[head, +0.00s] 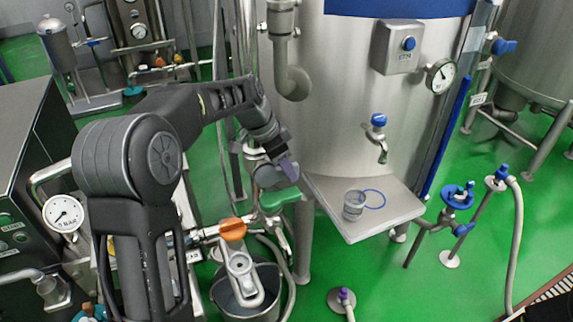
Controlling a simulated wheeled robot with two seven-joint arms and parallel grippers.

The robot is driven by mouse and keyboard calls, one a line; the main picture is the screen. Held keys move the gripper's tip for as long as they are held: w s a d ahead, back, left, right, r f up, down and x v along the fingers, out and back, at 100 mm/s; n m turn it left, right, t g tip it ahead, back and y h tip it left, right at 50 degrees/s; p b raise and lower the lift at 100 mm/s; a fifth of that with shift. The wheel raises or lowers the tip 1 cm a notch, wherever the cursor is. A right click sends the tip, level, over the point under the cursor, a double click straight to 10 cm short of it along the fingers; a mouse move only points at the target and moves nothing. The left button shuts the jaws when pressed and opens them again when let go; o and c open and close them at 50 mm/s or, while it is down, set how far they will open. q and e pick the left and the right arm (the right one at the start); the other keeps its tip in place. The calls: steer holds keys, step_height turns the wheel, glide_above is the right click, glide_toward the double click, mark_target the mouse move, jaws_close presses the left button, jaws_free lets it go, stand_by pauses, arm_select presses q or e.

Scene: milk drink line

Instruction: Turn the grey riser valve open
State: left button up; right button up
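My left gripper (285,163) reaches down beside the big steel tank, in front of the thin vertical pipes. A rounded grey part (268,179), which looks like the grey valve handle, is right at its fingertips. Gripper and part overlap in the picture, so I cannot tell whether they touch or how the fingers are set. The valve body and its riser pipe are mostly hidden behind my arm and gripper. A green handle (281,199) sits just below the grey part.
An orange-handled valve (233,229) with a grey spout stands over a bucket (250,304) at lower left. The tank's steel shelf (384,215) holds a glass (353,205). Blue-handled valves (457,196) stand at right.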

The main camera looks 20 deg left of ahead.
arm_select(q)
steer(key=shift+f, duration=0.1)
jaws_close()
stand_by(0.4)
stand_by(1.0)
